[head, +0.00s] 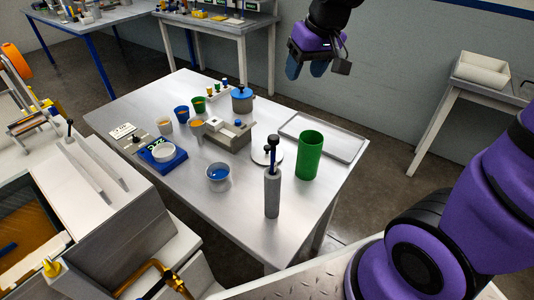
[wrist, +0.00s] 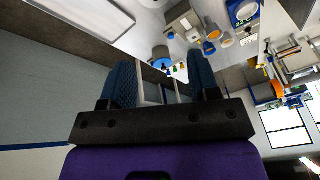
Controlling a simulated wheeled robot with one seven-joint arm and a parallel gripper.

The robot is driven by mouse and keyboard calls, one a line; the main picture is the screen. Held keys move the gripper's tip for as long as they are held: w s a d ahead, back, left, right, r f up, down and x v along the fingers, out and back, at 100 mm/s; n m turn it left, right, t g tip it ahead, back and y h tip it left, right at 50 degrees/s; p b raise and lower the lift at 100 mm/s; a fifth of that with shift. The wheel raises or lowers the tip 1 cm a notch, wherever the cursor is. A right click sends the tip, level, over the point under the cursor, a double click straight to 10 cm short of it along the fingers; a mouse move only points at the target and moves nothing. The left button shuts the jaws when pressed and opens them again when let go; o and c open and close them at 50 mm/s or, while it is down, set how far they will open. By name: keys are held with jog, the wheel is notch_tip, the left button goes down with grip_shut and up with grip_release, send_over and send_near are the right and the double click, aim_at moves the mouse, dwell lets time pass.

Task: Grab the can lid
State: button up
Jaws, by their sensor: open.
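A grey can (head: 242,104) stands near the back of the metal table, with a blue lid (head: 241,91) on top that has a small knob. The blue lid also shows in the wrist view (wrist: 161,52), beyond my fingers. A flat pale disc (head: 262,156) with a dark knob lies farther forward on the table; I cannot tell whether it is also a lid. My gripper (head: 307,68) is open and empty, raised beyond the table's back edge and to the right of the can. Its two blue fingers also show spread apart in the wrist view (wrist: 161,82).
A shallow grey tray (head: 344,145) lies at the right, with a tall green cylinder (head: 310,155) in front. A grey cylinder (head: 272,192) with a dark rod stands near the front edge. Several small cups, a grey block device and a blue scale (head: 162,155) fill the left side.

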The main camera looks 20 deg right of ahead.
jog(key=w+a+f+g, duration=0.1)
jog(key=w+a+f, duration=0.1)
jog(key=w+f, duration=0.7)
jog(key=n+h, duration=0.1)
send_near(267, 147)
jog(key=shift+g, duration=0.4)
jog(key=f, duration=0.3)
jog(key=w+f, duration=0.1)
jog(key=f, duration=0.2)
jog(key=w+f, duration=0.1)
jog(key=f, duration=0.3)
jog(key=shift+a, duration=0.2)
jog(key=c, duration=1)
